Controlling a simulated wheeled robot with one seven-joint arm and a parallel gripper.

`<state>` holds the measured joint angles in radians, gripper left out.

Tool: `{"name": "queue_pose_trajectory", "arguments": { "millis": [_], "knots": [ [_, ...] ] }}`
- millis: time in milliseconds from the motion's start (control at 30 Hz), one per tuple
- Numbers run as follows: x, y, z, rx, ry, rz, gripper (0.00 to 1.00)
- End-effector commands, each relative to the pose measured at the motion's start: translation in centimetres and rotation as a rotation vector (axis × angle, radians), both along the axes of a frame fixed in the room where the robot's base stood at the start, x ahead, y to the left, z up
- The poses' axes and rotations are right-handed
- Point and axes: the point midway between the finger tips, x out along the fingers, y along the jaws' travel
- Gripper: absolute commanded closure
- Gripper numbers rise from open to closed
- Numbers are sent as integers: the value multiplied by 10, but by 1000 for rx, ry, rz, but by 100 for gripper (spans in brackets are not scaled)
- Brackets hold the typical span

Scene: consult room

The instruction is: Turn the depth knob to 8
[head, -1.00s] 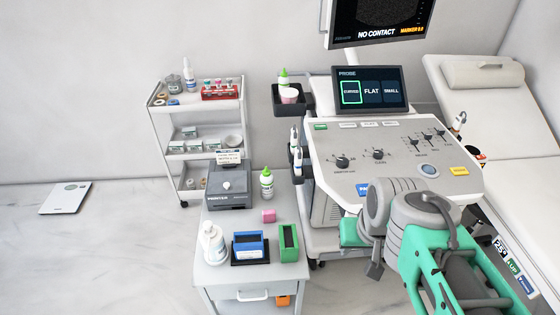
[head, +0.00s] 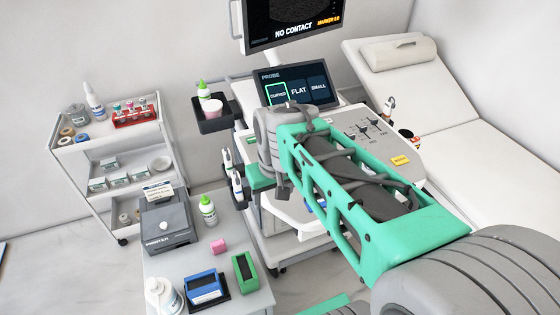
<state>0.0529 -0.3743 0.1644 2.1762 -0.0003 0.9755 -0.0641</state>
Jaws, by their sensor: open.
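The ultrasound console's grey panel (head: 420,182) is partly behind my green and grey arm. The round dial knobs on the panel's left side, seen a second ago, are now hidden behind my arm, so I cannot see the depth knob or its setting. Several slider controls (head: 369,128) and a yellow button (head: 400,160) still show on the right of the panel. My arm reaches across the panel from the lower right, with a grey joint over its left side. My gripper's fingertips do not show, and I cannot tell whether they touch anything.
The probe screen (head: 297,85) and upper monitor (head: 290,20) stand behind the panel. A black side tray (head: 212,118) and probe holders are at its left. A bedside cabinet (head: 160,262) carries a printer (head: 166,222) and bottles. An exam couch (head: 450,95) stands right.

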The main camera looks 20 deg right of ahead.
Motion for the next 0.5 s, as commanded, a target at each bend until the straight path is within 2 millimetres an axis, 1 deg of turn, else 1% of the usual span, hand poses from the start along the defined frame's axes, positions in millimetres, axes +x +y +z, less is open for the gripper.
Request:
{"name": "queue_pose_trajectory", "arguments": {
  "millis": [33, 67, 100, 200, 233, 300, 333, 400, 500],
  "knots": [
    [27, -14, 15, -1, 43, -11, 41],
    [42, -23, 18, -1, 64, -13, 41],
    [63, -35, 19, -1, 91, -16, 41],
    [103, -64, 12, 5, 152, -22, 41],
    [112, -72, 8, 7, 164, -23, 41],
    [127, -85, 0, 10, 188, -21, 41],
    [131, -88, -3, 11, 194, -21, 41],
    [137, -93, -9, 13, 203, -20, 41],
    [138, -93, -22, 14, 207, -18, 41]
  ]
}}
